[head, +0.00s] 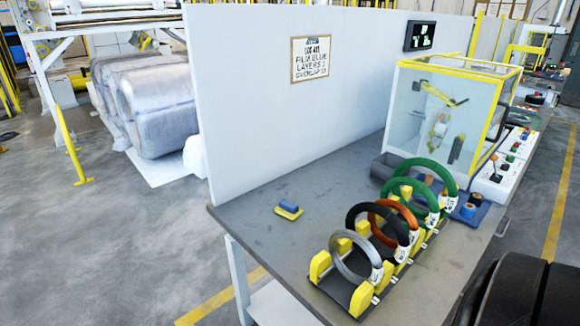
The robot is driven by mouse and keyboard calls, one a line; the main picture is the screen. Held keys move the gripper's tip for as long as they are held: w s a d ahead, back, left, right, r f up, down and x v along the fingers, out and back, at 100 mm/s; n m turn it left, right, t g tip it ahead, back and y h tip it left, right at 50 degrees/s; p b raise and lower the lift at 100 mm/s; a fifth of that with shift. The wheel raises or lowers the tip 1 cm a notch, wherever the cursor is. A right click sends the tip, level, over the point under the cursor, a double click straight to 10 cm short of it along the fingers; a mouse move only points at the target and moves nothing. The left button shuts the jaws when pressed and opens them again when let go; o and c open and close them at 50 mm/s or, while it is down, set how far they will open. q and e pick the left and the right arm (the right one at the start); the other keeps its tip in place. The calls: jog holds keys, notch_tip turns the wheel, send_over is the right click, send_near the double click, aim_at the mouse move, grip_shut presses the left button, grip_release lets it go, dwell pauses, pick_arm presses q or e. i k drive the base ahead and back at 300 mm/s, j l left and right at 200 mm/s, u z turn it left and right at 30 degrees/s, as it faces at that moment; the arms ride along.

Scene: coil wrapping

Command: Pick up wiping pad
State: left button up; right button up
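The wiping pad (289,209) appears to be the small block with a blue top and a yellow base. It lies flat on the grey table (262,234), towards the table's left end and near the white panel. Nothing touches it, and the table around it is bare. Neither my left gripper nor my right gripper shows in the head view.
A rack (321,265) with yellow supports holds several upright coils, right of the pad. A clear yellow-framed enclosure (410,105) stands behind it, near a grey bin (383,166). A white panel (255,120) borders the table's back. Dark rounded shapes fill the lower right corner.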

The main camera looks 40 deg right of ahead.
aim_at(291, 211)
jog(key=i+z, duration=0.2)
jog(key=z, duration=0.25)
jog(key=i+j+z, duration=0.15)
jog(key=z, duration=0.25)
jog(key=i+j+z, duration=0.2)
jog(key=z, duration=0.25)
jog(key=i+j+z, duration=0.2)
jog(key=z, duration=0.2)
